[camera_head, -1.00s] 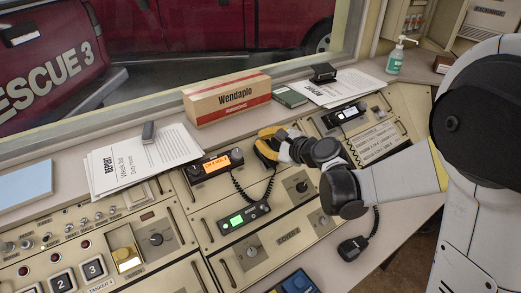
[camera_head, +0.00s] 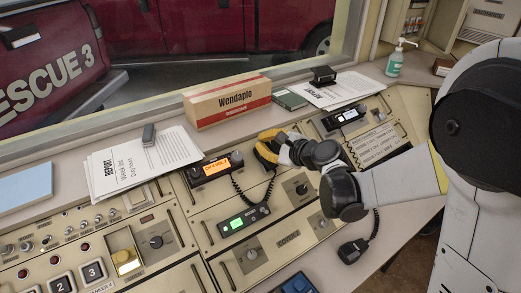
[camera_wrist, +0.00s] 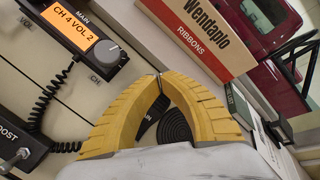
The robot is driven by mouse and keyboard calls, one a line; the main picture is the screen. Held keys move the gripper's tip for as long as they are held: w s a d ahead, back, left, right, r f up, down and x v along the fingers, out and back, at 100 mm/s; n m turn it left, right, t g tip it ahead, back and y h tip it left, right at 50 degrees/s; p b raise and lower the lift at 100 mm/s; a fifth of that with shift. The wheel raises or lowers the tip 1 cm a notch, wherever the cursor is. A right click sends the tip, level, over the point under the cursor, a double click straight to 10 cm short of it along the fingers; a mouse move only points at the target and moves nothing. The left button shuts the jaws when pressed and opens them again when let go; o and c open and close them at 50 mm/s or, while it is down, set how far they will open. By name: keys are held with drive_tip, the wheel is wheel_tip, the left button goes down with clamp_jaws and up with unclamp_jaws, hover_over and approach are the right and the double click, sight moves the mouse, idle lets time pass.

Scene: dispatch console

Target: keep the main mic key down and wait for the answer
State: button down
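My gripper (camera_head: 264,152) is over the console, right of the main radio (camera_head: 212,168) with its orange "CH 4 VOL 2" display. In the wrist view its yellow fingers (camera_wrist: 158,76) are bowed, with their tips together. Between them shows a black piece marked "MAIN", with a ringed round face, apparently the main mic (camera_wrist: 176,126). The fingers hide its sides. The main radio (camera_wrist: 85,45) is left of the fingers, and its coiled cord (camera_wrist: 42,100) runs towards the left finger. The mic's key is hidden, so I cannot tell whether it is down.
Another black hand mic (camera_head: 352,251) lies at the console's lower right. A Wendaplo box (camera_head: 228,101), papers (camera_head: 140,160) and a sanitizer bottle (camera_head: 396,62) stand on the ledge behind.

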idle(0.3)
drive_tip(key=shift+w+a+f+b, duration=0.15)
drive_tip(key=shift+w+f+b, duration=0.1)
drive_tip(key=shift+f+b, duration=0.15)
drive_tip(key=shift+w+a+f+b, duration=0.1)
drive_tip(key=shift+w+f+b, duration=0.05)
drive_tip(key=shift+f+b, duration=0.2)
idle(0.6)
drive_tip(key=shift+r, duration=0.15)
idle(2.2)
drive_tip(key=shift+s+d+r+p, duration=0.25)
drive_tip(key=shift+s+r+p, duration=0.15)
drive_tip(key=shift+r+p, duration=0.2)
drive_tip(key=r+p, duration=0.1)
drive_tip(key=s+d+r+p, duration=0.1)
drive_tip(key=s+r+p, duration=0.1)
drive_tip(key=r, duration=0.1)
drive_tip(key=shift+s+d+r, duration=0.1)
drive_tip(key=shift+d, duration=0.2)
idle(0.5)
